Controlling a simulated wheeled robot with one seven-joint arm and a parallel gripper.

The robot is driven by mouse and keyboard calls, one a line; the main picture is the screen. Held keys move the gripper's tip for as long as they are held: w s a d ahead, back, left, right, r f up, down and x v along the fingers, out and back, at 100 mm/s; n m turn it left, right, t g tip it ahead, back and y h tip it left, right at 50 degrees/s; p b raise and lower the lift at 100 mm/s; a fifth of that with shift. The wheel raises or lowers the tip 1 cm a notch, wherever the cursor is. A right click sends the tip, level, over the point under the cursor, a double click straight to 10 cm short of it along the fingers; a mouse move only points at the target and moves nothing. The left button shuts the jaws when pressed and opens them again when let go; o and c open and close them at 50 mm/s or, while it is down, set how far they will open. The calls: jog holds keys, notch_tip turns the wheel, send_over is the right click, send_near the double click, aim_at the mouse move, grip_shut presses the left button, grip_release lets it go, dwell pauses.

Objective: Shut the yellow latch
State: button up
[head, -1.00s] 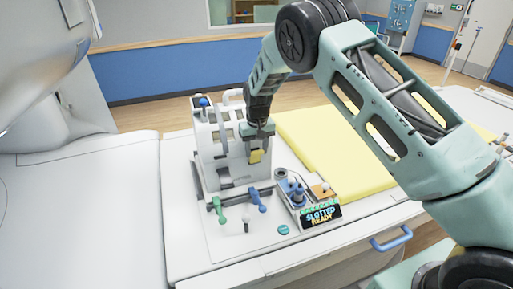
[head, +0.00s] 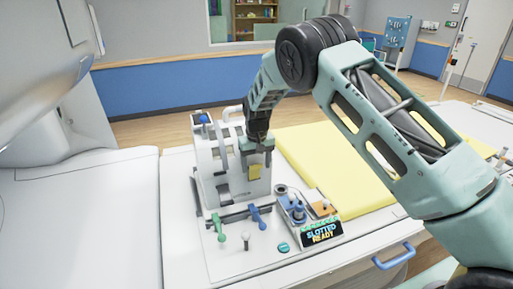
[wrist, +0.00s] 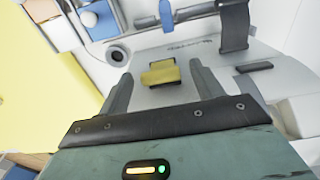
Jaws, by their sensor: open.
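The yellow latch (head: 254,172) is a small block on the front face of the white upright fixture (head: 210,170), at its right side. In the wrist view the latch (wrist: 160,73) lies just beyond and between the fingers, set on a dark mount. My gripper (head: 262,150) is at the fixture's right side, just above the latch in the head view. In the wrist view my gripper (wrist: 157,85) has its two fingers spread wide with nothing held between them. Contact with the latch cannot be told.
Green (head: 219,226) and blue (head: 259,217) handles stick out at the fixture's foot. A small console (head: 321,232) reading "SLOTTED READY" stands to the right with pegs beside it. A yellow pad (head: 335,165) lies behind. The counter's front is mostly clear.

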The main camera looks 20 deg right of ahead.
notch_tip(320, 180, up, 17)
jog(key=b, duration=0.5)
jog(key=shift+s, duration=0.3)
jog(key=shift+f, duration=0.15)
